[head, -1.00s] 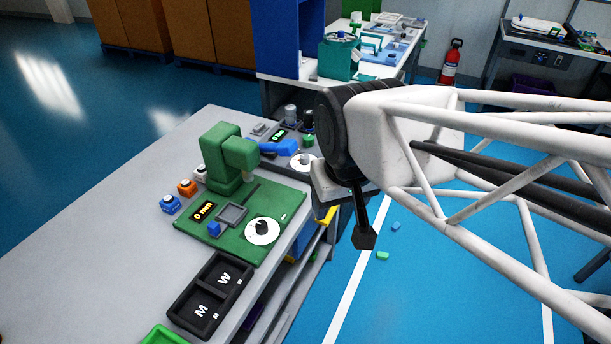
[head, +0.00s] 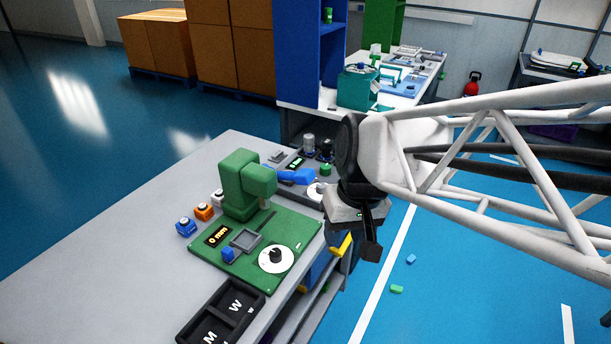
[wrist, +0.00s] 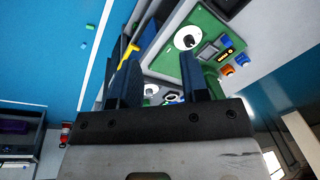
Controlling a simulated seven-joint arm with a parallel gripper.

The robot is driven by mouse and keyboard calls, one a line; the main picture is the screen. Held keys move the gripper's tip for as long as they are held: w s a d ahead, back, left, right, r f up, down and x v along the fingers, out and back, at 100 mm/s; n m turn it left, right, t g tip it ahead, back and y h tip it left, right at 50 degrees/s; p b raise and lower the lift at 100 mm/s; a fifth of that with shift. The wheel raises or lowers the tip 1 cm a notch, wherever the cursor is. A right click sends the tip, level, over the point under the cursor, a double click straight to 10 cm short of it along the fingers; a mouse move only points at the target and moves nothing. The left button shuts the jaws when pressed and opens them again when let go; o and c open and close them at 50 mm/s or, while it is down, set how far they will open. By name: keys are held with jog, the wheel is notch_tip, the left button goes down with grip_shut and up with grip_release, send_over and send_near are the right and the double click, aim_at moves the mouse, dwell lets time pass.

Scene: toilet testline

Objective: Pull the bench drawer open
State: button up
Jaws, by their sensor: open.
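The bench (head: 110,235) has a drawer under its right edge. A yellow bar (head: 341,244), which looks like the drawer handle, sticks out on that side by a blue panel (head: 319,267). The bar also shows in the wrist view (wrist: 129,51), near the left finger. My gripper (head: 368,243) is just right of the yellow bar, beside the bench edge, with its fingers pointing down. In the wrist view its two fingers (wrist: 158,72) are spread apart with nothing held between them. Part of the drawer front is hidden; I cannot tell whether a finger touches the bar.
A green fixture (head: 240,190) on a green board stands near the bench's right edge, with a black M/W tray (head: 222,312) in front. Small blue (head: 411,259) and green (head: 397,289) pieces lie on the floor. The floor right of the bench is otherwise open.

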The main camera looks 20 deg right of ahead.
jog(key=w+d+f+g+y, duration=0.1)
jog(key=w+f+g+y, duration=0.1)
jog(key=w+f+y, duration=0.6)
jog(key=m+t+y, duration=0.2)
jog(key=m+t, duration=0.7)
jog(key=t, duration=0.3)
send_near(349, 236)
jog(key=shift+w+a+f, duration=0.6)
jog(key=shift+w+a, duration=0.05)
jog(key=shift+a, duration=0.1)
jog(key=shift+a, duration=0.1)
jog(key=shift+x, duration=3.85)
jog(key=shift+w, duration=0.1)
